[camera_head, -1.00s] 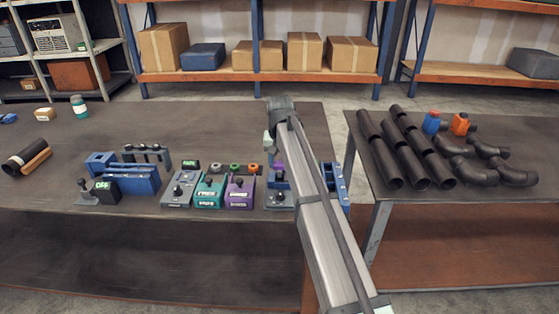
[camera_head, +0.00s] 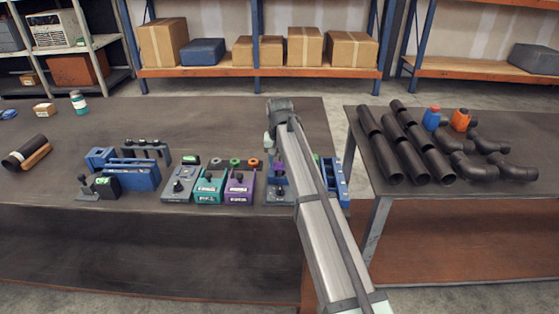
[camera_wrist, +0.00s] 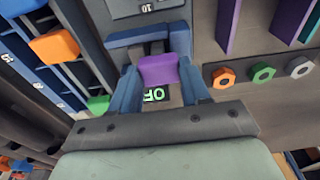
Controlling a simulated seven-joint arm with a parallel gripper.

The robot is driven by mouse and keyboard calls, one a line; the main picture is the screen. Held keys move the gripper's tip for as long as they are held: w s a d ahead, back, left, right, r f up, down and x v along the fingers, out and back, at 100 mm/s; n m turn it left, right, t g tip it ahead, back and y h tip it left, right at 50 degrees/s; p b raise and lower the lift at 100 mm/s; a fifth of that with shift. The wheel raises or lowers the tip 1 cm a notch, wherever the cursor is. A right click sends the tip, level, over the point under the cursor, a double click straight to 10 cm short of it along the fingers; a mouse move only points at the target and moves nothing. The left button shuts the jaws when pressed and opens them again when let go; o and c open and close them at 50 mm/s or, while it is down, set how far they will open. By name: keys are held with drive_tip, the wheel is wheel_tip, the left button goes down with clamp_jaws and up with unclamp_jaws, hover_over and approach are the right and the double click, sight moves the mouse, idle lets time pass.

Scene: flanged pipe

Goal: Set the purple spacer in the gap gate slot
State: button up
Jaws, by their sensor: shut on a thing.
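In the wrist view, my gripper (camera_wrist: 160,85) is shut on the purple spacer (camera_wrist: 158,69), with a blue finger on each side of it. The spacer is at the gap gate (camera_wrist: 138,38), a blue and grey fixture with a dark slot right by the spacer. I cannot tell whether the spacer is seated in the slot or just above it. A green lit display (camera_wrist: 154,96) shows between the fingers, partly hidden; its letters look like "OF". In the head view, my arm hides most of the gripper; the purple spacer (camera_head: 279,168) shows by the gate (camera_head: 275,196).
A blue rack (camera_head: 336,180) stands right of the gate; in the wrist view it holds an orange piece (camera_wrist: 55,45) and a green piece (camera_wrist: 98,104). Purple (camera_head: 240,188) and teal (camera_head: 209,187) boxes stand left of the gate. Coloured nuts (camera_wrist: 262,73) lie nearby.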

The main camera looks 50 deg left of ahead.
sight(280, 164)
drive_tip(key=shift+f, duration=0.55)
idle(0.5)
drive_tip(key=o, duration=1.6)
drive_tip(key=shift+r, duration=0.1)
drive_tip(key=shift+r, duration=3.4)
